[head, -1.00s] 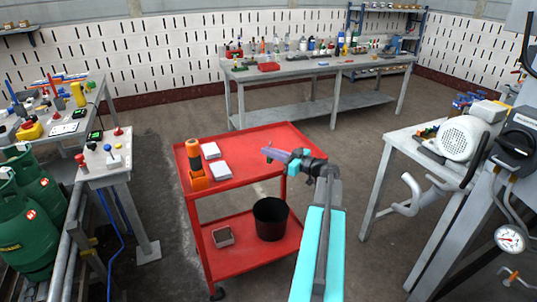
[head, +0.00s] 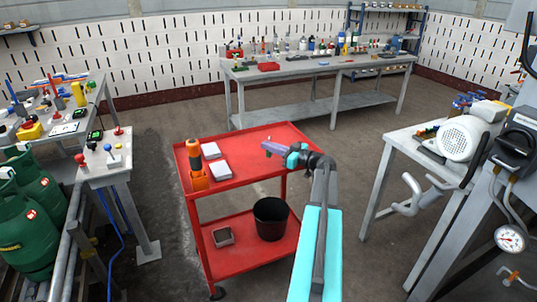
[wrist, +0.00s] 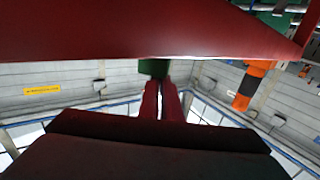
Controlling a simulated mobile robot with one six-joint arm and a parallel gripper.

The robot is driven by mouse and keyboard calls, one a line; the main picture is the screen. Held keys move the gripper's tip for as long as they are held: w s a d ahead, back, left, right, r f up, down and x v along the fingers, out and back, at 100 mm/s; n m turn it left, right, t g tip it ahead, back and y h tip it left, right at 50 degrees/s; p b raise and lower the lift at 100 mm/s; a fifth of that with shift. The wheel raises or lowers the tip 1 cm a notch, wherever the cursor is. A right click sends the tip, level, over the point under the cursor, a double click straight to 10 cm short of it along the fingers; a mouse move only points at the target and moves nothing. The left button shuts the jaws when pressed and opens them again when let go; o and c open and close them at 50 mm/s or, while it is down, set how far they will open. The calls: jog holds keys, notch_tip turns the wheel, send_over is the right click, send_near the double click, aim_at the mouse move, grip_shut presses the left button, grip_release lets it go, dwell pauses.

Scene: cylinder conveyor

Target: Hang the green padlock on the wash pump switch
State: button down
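My gripper (head: 268,147) is over the back right of the red trolley, pointing left. In the wrist view its two dark fingers (wrist: 162,88) are close together, with a small green block (wrist: 153,68) right at their tips. The block looks like the green padlock, held at the fingertips; its shackle is hidden. No green padlock shows clearly in the head view. The wash pump switch is not clearly identifiable. A white motor or pump (head: 464,138) stands on the right bench, with a dark box (head: 516,147) beside it.
The red trolley (head: 252,150) carries an orange-and-black tool (head: 195,160) and white boxes (head: 220,170); its lower shelf holds a black bin (head: 270,218). A grey pedestal (head: 108,172) with levers and green gas cylinders (head: 25,235) are left. Open floor lies between trolley and right bench.

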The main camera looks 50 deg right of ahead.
aim_at(271, 154)
jog(key=shift+w+d+f, duration=0.2)
jog(key=shift+f, duration=1.6)
jog(key=shift+f, duration=0.1)
jog(key=c, duration=2)
grip_release()
jog(key=v, duration=1.2)
jog(key=shift+s+a, duration=0.1)
jog(key=shift+s, duration=0.1)
